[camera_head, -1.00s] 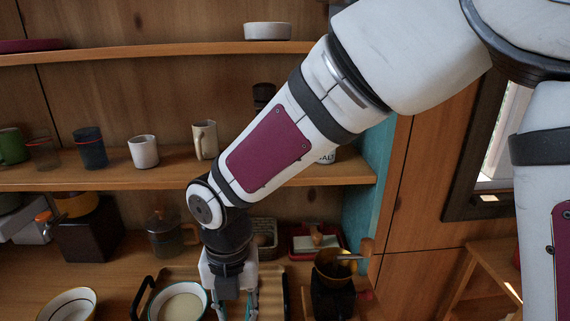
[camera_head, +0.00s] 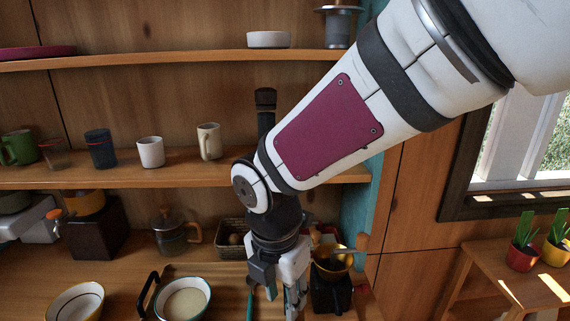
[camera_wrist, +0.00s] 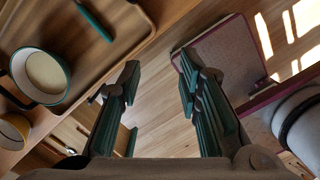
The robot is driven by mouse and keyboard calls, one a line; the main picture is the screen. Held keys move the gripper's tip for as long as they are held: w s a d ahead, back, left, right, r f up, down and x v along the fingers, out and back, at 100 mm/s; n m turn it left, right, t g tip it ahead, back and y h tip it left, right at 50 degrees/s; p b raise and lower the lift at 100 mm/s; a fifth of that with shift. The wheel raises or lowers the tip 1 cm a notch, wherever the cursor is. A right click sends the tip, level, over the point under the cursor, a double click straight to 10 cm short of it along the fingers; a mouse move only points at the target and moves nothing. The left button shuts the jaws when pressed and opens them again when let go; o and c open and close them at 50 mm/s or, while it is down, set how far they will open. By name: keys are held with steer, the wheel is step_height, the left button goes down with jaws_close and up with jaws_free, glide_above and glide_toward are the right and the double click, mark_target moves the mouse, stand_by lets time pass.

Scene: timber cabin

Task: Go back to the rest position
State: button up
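My gripper (camera_head: 275,300) hangs down in front of the wooden counter in the head view, below the lower shelf. In the wrist view my gripper (camera_wrist: 160,95) has its two green-padded fingers wide apart, with nothing between them but wood surface behind. My arm crosses the head view from the upper right and hides part of the shelves and counter.
A coffee grinder (camera_head: 332,270) stands close on the right. A lower shelf (camera_head: 100,176) holds several cups. Potted plants (camera_head: 522,255) stand far right.

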steer(key=s+d+r+m+t, duration=0.1)
steer(key=s+d+r+m, duration=0.4)
steer(key=d+m, duration=0.5)
steer(key=s+d+r+m+t, duration=0.2)
steer(key=s+d+r+m, duration=0.3)
steer(key=m, duration=1.3)
steer(key=s+d, duration=0.1)
steer(key=d, duration=0.3)
steer(key=shift+s+d+r+m+t+y, duration=0.3)
steer(key=shift+s+d+r+m+y, duration=0.05)
steer(key=shift+r+m+y, duration=0.05)
steer(key=shift+a, duration=0.1)
